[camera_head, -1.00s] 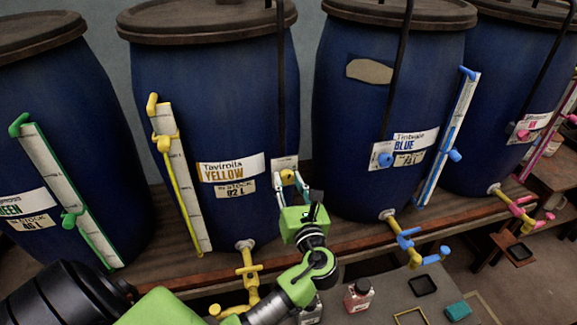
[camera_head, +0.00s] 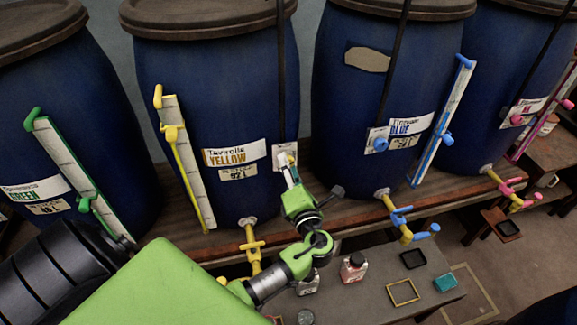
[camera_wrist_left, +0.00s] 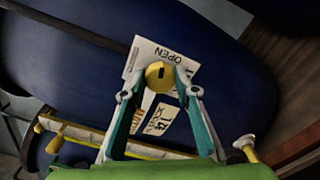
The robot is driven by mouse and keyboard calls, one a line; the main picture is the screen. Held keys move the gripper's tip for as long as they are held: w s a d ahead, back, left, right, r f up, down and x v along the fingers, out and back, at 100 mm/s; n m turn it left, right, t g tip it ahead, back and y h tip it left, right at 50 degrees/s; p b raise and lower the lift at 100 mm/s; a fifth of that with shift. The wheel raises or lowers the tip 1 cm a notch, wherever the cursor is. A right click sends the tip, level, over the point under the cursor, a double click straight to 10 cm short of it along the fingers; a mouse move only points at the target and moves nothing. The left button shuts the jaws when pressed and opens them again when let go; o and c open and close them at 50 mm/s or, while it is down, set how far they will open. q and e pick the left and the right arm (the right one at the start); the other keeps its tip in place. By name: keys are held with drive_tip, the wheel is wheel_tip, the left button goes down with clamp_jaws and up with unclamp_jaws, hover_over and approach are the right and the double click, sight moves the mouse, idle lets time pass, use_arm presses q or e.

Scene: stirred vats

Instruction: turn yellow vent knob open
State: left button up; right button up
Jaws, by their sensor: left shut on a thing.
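The yellow vent knob (camera_wrist_left: 158,76) sits on a white plate (camera_wrist_left: 143,62) marked OPEN on the yellow vat. It is round with a dark slot mark. In the left wrist view my left gripper (camera_wrist_left: 159,80) has its teal-lined fingers on either side of the knob, shut on it. In the head view the left gripper (camera_head: 290,172) reaches up to the plate (camera_head: 285,154) on the blue-bodied yellow vat (camera_head: 205,95), and its fingers mostly hide the knob. My right gripper is not in view.
The green gauge (camera_head: 75,175) and yellow gauge (camera_head: 185,160) stand left of the knob. The yellow tap (camera_head: 250,245) is below, close to my arm. The blue vat (camera_head: 350,110) stands to the right. A low table (camera_head: 375,290) holds small bottles and trays.

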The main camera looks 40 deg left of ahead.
use_arm(q)
drive_tip(key=shift+m, duration=1.5)
drive_tip(key=o, duration=1.1)
drive_tip(key=shift+d, duration=0.1)
drive_tip(key=v, duration=1.1)
drive_tip(key=shift+s+d, duration=0.3)
